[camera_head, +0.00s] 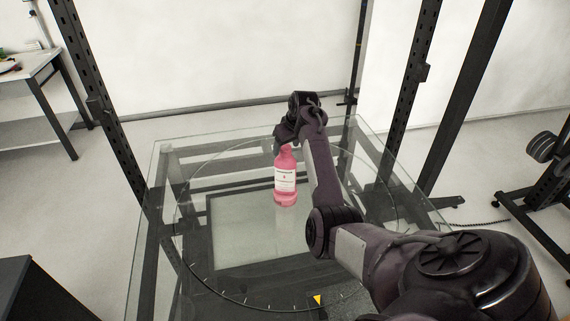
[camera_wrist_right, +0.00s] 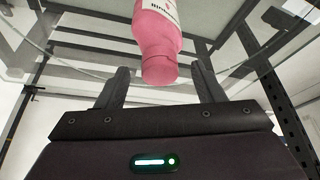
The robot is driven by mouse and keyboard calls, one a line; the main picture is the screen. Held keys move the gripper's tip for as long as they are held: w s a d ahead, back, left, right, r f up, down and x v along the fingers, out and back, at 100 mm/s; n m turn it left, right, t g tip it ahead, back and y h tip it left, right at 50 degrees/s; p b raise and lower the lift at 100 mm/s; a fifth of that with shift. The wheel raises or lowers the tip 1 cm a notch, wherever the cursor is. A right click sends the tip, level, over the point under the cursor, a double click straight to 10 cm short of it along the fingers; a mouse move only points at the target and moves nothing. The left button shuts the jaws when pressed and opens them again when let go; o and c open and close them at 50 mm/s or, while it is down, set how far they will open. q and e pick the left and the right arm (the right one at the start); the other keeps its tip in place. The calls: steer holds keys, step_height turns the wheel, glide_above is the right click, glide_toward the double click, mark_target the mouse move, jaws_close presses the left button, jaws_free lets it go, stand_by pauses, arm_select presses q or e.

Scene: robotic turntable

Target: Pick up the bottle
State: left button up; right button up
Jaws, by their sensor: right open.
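A pink bottle (camera_head: 285,180) with a white label stands upright on the round glass turntable (camera_head: 238,166). My right gripper (camera_head: 283,140) is at the top of the bottle and hides part of it in the head view. In the right wrist view the bottle (camera_wrist_right: 157,40) appears upside down, its capped end toward my right gripper (camera_wrist_right: 163,82). The two fingers are spread wide, one to each side of the bottle's end, with gaps on both sides. The gripper is open and holds nothing. My left gripper is not in view.
The turntable sits on a glass-topped table (camera_head: 147,215) with dark framing beneath. Dark upright posts (camera_head: 108,115) stand around it. A side table (camera_head: 28,70) is at the far left, and a weight rack (camera_head: 545,190) at the right. The glass around the bottle is clear.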

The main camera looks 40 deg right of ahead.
steer(key=shift+x, duration=1.25)
steer(key=shift+r, duration=0.1)
steer(key=shift+c, duration=2.8)
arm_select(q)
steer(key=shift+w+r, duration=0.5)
arm_select(e)
jaws_close()
